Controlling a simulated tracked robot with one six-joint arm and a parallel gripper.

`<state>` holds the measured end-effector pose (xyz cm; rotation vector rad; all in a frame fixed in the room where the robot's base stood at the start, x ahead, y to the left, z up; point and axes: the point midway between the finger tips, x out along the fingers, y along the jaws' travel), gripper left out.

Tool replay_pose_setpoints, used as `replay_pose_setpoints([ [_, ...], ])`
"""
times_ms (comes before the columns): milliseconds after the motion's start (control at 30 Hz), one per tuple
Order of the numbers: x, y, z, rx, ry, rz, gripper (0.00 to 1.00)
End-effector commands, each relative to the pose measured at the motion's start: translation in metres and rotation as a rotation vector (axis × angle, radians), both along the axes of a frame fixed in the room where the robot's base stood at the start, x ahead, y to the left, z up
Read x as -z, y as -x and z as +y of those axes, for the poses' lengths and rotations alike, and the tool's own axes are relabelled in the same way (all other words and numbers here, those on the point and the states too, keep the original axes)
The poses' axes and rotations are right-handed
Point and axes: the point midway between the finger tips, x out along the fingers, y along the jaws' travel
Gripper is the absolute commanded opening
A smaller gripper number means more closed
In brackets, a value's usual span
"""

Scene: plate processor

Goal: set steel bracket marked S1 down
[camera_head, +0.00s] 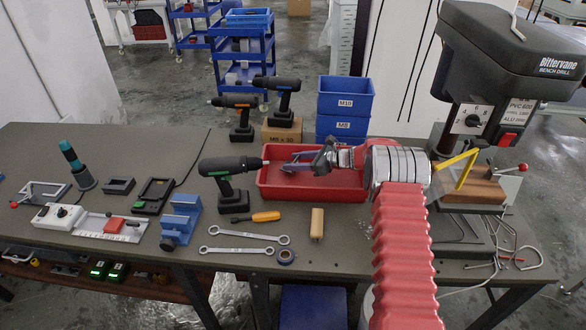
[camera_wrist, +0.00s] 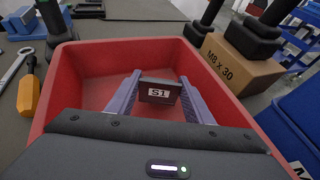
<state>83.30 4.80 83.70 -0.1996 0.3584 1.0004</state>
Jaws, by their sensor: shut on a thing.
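The steel bracket marked S1 (camera_wrist: 160,92) is a dark piece with a white S1 label, seen in the wrist view between my gripper's two purple fingers. My gripper (camera_wrist: 156,90) is shut on it, over the inside of a red tray (camera_wrist: 68,75). In the head view my gripper (camera_head: 288,163) reaches from the right over the same red tray (camera_head: 300,193). The bracket is too small to make out clearly there. I cannot tell whether the bracket touches the tray floor.
A green-marked drill (camera_head: 226,172) stands close at the tray's left. A M8 x 30 box (camera_head: 281,134) and blue bins (camera_head: 344,97) stand behind it. A bench drill (camera_head: 500,70) is at the right. Wrenches (camera_head: 240,236) and a screwdriver (camera_head: 262,217) lie in front.

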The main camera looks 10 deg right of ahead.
Motion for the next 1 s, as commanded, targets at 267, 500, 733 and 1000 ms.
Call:
replay_pose_setpoints([
  [267,0.029,0.0,0.0,0.0,-0.001,-0.001,0.17],
  [500,0.028,0.0,0.001,0.0,-0.001,-0.001,0.17],
  [733,0.031,0.0,0.001,-0.001,-0.001,0.001,0.54],
  [1000,0.031,0.0,0.001,-0.001,-0.001,0.001,0.65],
])
